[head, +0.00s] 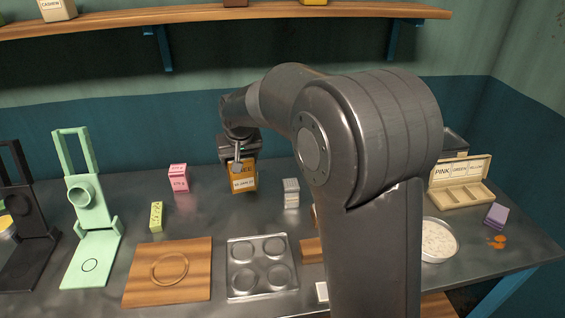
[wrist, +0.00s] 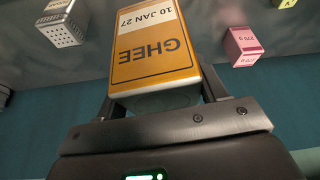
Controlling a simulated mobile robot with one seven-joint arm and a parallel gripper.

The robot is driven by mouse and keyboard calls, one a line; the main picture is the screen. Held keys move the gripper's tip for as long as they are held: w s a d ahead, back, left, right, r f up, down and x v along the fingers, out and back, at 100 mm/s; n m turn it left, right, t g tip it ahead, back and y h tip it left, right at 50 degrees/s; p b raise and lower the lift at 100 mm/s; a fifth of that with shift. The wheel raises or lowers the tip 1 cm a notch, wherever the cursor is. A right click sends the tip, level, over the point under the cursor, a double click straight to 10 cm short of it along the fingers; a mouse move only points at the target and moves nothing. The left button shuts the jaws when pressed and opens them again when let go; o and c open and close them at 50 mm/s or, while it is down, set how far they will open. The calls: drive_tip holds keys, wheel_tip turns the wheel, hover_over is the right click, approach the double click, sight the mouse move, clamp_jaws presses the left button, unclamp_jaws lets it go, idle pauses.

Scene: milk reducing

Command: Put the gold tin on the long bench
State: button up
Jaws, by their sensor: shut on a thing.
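The gold tin (head: 243,178), labelled GHEE and 10 JAN 27, is between the fingers of my gripper (head: 240,158). In the wrist view the tin (wrist: 155,55) fills the space between the two fingers, and my gripper (wrist: 160,98) is shut on it. The tin looks upright in the head view, over the back part of the long grey bench (head: 208,215). I cannot tell whether its base touches the bench top. My arm hides part of the bench to the right.
A pink box (head: 179,178) stands left of the tin and a white grater-like block (head: 291,193) right of it. A yellow-green box (head: 156,216), wooden board (head: 170,272) and metal tray (head: 262,266) lie nearer. A wooden shelf (head: 200,18) runs above.

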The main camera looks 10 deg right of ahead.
drive_tip(key=s+d+m+h, duration=0.1)
drive_tip(key=d+m, duration=0.2)
drive_tip(key=d, duration=1)
drive_tip(key=s+d+m+g+h, duration=0.1)
drive_tip(key=s+d+m, duration=0.15)
drive_tip(key=d, duration=1.05)
drive_tip(key=s+d+m+h, duration=0.1)
drive_tip(key=d+m, duration=0.3)
drive_tip(key=d, duration=0.9)
drive_tip(key=s+d+m+g+h, duration=0.1)
drive_tip(key=s+d+m, duration=0.1)
drive_tip(key=s+d, duration=0.55)
drive_tip(key=s+d+m+h, duration=0.1)
drive_tip(key=s+d+m, duration=0.3)
drive_tip(key=d, duration=0.6)
drive_tip(key=s+d+m+g, duration=0.1)
drive_tip(key=s+d+m, duration=0.1)
drive_tip(key=s+d, duration=0.6)
drive_tip(key=s+d+m+g, duration=0.1)
drive_tip(key=s+d+m, duration=0.15)
drive_tip(key=s, duration=0.85)
drive_tip(key=shift+w+a+f, duration=0.1)
drive_tip(key=shift+w+f, duration=5.2)
drive_tip(key=shift+w, duration=0.05)
drive_tip(key=shift+f, duration=0.15)
drive_tip(key=o, duration=1.4)
drive_tip(key=shift+c, duration=0.2)
